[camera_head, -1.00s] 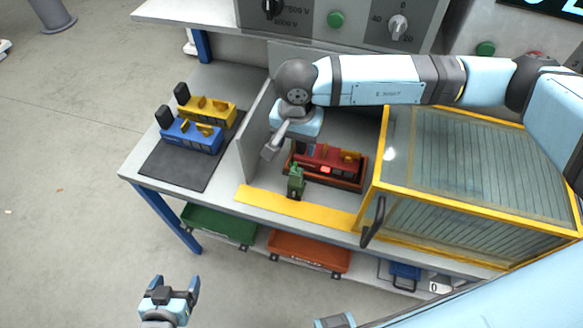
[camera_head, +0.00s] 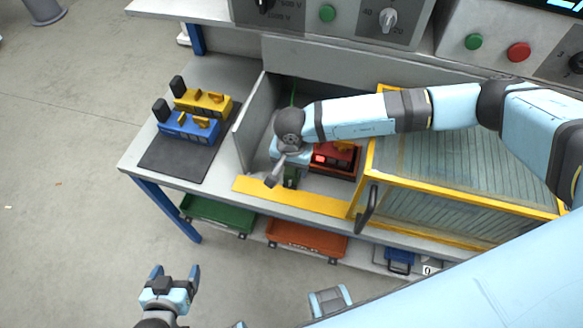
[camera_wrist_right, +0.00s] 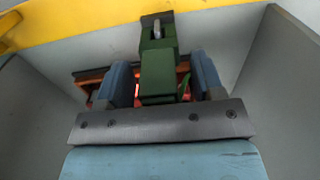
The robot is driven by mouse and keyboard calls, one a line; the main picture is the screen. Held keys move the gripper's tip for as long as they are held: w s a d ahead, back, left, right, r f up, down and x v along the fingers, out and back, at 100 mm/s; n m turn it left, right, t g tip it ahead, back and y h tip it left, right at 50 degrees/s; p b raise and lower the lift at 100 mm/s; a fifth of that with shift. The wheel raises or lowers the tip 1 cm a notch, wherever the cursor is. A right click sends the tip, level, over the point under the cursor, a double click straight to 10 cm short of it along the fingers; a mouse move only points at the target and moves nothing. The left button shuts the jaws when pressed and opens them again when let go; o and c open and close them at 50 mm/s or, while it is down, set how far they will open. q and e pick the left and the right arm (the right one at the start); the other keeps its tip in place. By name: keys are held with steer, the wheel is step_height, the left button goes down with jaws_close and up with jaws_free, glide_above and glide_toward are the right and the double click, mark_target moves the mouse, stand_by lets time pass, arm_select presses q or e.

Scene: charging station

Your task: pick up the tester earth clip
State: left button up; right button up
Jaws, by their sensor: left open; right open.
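The earth clip is a green block-shaped piece with a metal tip. In the right wrist view the green clip (camera_wrist_right: 158,72) stands between the two blue fingers of my right gripper (camera_wrist_right: 163,80), with gaps visible beside it. In the head view my right gripper (camera_head: 278,172) is down over the test bay, and only a small green part of the clip (camera_head: 291,178) shows below it. The right gripper is open around the clip. My left gripper (camera_head: 176,280) is open and empty, low at the left, away from the bench.
A red device (camera_head: 338,156) sits in the bay beside the clip. The yellow-framed cover (camera_head: 470,165) is at the right and a grey divider (camera_head: 252,125) at the left. Blue (camera_head: 190,127) and yellow (camera_head: 203,101) devices stand on a dark mat (camera_head: 172,163).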

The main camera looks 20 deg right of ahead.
steer(key=c, duration=1)
arm_select(q)
steer(key=shift+s+f, duration=0.15)
steer(key=shift+f, duration=0.15)
arm_select(e)
steer(key=shift+r, duration=0.1)
